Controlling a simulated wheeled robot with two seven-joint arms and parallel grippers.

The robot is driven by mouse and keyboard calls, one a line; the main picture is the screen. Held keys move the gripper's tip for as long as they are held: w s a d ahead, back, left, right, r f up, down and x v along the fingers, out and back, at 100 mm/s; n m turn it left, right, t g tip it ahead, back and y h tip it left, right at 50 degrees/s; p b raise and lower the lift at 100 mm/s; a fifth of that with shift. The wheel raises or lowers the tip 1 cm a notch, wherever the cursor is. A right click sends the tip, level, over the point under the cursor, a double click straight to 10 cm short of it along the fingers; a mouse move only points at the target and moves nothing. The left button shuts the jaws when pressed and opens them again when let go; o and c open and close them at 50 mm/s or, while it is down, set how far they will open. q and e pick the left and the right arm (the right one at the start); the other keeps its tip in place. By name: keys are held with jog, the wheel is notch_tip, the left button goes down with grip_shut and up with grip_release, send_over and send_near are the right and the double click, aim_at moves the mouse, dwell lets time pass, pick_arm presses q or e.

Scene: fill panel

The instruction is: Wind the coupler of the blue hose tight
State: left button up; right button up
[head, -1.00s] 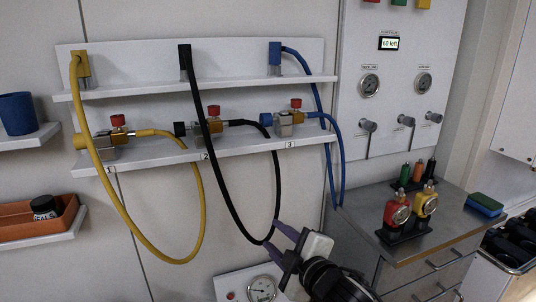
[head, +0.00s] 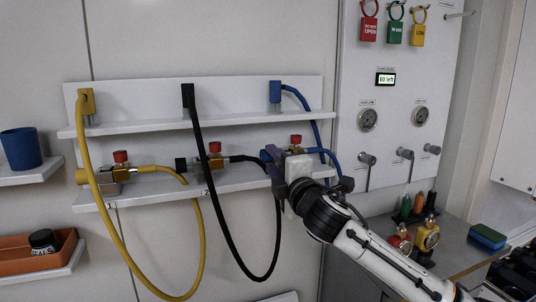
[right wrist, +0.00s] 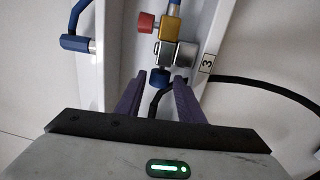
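The blue hose (head: 316,128) runs from a blue fitting on the upper shelf down to the valve at place 3. The blue coupler (right wrist: 160,77) is the round blue piece on the near end of that valve in the right wrist view, beside a silver block (right wrist: 186,55) and a brass body (right wrist: 171,27) with a red knob (right wrist: 146,22). My right gripper (head: 274,160) is at this valve and partly covers it in the head view. In the right wrist view its purple fingers (right wrist: 157,82) are open, tips either side of the coupler, with gaps visible. My left gripper is out of view.
A yellow hose (head: 119,240) and a black hose (head: 213,190) hang to the left, with their valves on the lower shelf (head: 145,193). A gauge panel (head: 397,103) and a metal counter (head: 465,258) stand to the right.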

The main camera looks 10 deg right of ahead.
aim_at(270, 159)
jog(key=shift+x, duration=2.05)
jog(key=c, duration=0.8)
jog(key=t+b, duration=0.1)
jog(key=b, duration=0.3)
jog(key=shift+f, duration=0.3)
jog(key=shift+b, duration=0.45)
jog(key=shift+r, duration=0.25)
